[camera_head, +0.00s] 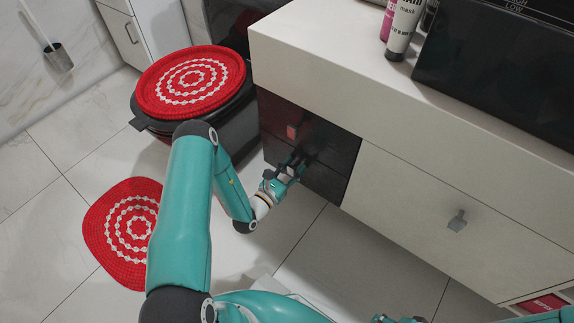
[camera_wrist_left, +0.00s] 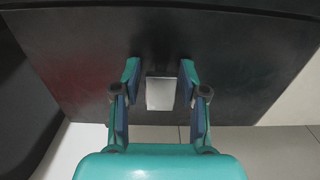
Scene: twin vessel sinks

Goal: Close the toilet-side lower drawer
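The toilet-side lower drawer (camera_head: 325,182) has a dark front under the upper dark drawer (camera_head: 325,138) at the left end of the white vanity. It looks nearly flush in the head view; I cannot tell whether a small gap is left. My left gripper (camera_head: 293,163) is at the lower drawer's front. In the left wrist view, its two fingers (camera_wrist_left: 160,88) are apart, one on each side of a pale grey handle (camera_wrist_left: 160,94) on the dark front (camera_wrist_left: 240,60). Contact with the handle does not show. Part of my right gripper (camera_head: 398,319) shows at the bottom edge, mostly cut off.
A black toilet with a red and white round cover (camera_head: 193,80) stands left of the vanity. A matching red mat (camera_head: 125,232) lies on the tiled floor. The white vanity drawer (camera_head: 430,215) to the right has a grey handle (camera_head: 457,221). Tubes (camera_head: 403,27) stand on the counter.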

